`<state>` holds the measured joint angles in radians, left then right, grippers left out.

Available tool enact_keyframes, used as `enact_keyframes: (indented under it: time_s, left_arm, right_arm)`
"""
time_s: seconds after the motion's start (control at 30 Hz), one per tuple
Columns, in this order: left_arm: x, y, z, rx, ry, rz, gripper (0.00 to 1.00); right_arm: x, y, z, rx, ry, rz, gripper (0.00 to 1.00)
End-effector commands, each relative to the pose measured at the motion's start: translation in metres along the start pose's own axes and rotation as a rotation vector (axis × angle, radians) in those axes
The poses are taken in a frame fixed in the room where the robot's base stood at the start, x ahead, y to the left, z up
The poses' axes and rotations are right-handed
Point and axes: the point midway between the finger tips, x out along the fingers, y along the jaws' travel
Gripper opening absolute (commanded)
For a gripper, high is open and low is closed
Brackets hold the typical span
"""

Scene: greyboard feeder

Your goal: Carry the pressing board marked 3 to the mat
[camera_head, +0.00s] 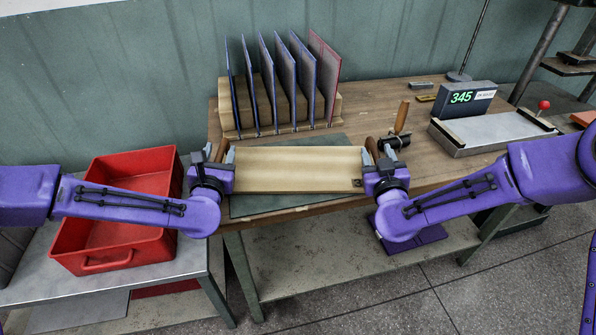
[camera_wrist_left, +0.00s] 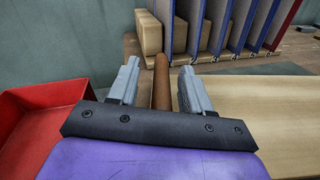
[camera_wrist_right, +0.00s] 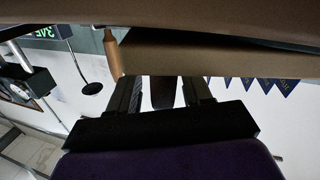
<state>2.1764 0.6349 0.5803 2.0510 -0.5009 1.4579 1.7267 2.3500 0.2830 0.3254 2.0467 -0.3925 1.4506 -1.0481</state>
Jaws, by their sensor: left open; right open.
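The pale wooden pressing board (camera_head: 297,170) lies level across the green mat (camera_head: 245,207); I cannot tell whether it fully touches it. A small dark mark shows at its right front corner, too small to read. Brown handles stand at its two ends. My left gripper (camera_head: 222,156) is open at the left end, its fingers either side of the left handle (camera_wrist_left: 160,82). The board (camera_wrist_left: 260,98) also shows in the left wrist view. My right gripper (camera_head: 375,156) is open at the right end, with a dark shape between its fingers in the right wrist view (camera_wrist_right: 165,92).
A wooden rack (camera_head: 240,122) with several upright blue-edged boards and a red-edged one stands behind. A wooden-handled tool (camera_head: 402,117) stands behind my right gripper. A scale (camera_head: 490,132) reading 345 is at the right. A red bin (camera_head: 118,208) stands left of the table.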

Motion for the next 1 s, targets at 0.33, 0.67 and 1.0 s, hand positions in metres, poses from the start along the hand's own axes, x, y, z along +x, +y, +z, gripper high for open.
enact_keyframes:
  time_s: [0.33, 0.67, 1.0]
  left_arm:
    - [-0.061, -0.001, 0.001, -0.003, 0.001, -0.003, 0.49]
    - [-0.118, 0.0, 0.0, 0.0, 0.0, 0.001, 0.49]
    - [-0.12, 0.0, 0.0, 0.0, 0.0, 0.002, 0.49]
  right_arm:
    - [0.0, -0.002, 0.0, -0.001, 0.001, -0.005, 0.49]
    - [-0.001, -0.002, -0.001, -0.001, 0.001, -0.006, 0.49]
    - [-0.064, -0.003, -0.001, -0.003, 0.001, -0.01, 0.49]
